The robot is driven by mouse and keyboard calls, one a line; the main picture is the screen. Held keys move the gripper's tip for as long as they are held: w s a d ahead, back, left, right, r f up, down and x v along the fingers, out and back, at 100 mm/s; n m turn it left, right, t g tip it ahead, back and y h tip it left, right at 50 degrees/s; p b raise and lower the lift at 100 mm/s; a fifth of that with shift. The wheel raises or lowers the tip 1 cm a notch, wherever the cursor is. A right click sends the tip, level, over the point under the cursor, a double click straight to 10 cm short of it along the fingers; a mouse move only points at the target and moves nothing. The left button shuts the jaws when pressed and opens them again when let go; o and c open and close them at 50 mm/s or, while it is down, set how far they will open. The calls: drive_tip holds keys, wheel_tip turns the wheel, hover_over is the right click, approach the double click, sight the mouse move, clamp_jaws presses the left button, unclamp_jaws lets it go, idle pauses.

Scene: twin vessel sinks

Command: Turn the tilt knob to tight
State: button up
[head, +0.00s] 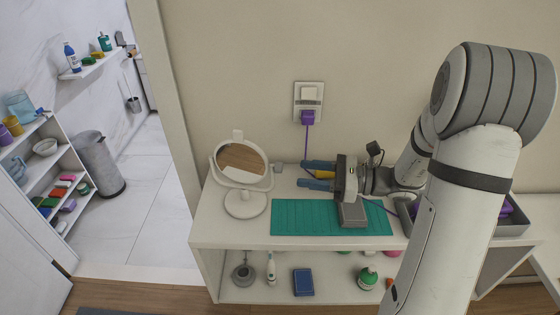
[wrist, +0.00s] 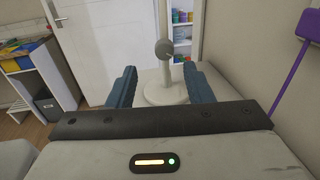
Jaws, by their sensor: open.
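A round white table mirror (head: 241,161) stands on a round base at the left of the shelf top. Its grey tilt knob (head: 277,168) sticks out on the right side, toward my gripper. In the wrist view the knob (wrist: 163,49) is face-on, atop the white post and base (wrist: 165,94). Any marking on it is too small to read. My gripper (head: 304,174) is open and empty, to the right of the knob and apart from it. Its two blue fingers (wrist: 158,70) stand either side of the mirror's post in the wrist view, with the knob beyond them.
A green mat (head: 300,217) lies under my wrist. A purple plug (head: 308,117) with a cord hangs from the wall socket behind. A grey tray (head: 512,222) is at the right. The shelf top between gripper and mirror looks clear.

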sight(282, 168)
drive_tip(key=x, duration=0.2)
drive_tip(key=p+x, duration=0.1)
drive_tip(key=x, duration=0.4)
drive_tip(key=shift+w+a, duration=0.3)
drive_tip(key=shift+w, duration=0.05)
drive_tip(key=shift+c, duration=0.5)
drive_tip(key=c, duration=0.9)
drive_tip(key=shift+f+n+b, duration=0.15)
drive_tip(key=shift+n+b, duration=0.15)
drive_tip(key=shift+b, duration=0.3)
drive_tip(key=shift+r+n, duration=0.25)
drive_tip(key=shift+n, duration=0.05)
drive_tip(key=o, duration=1)
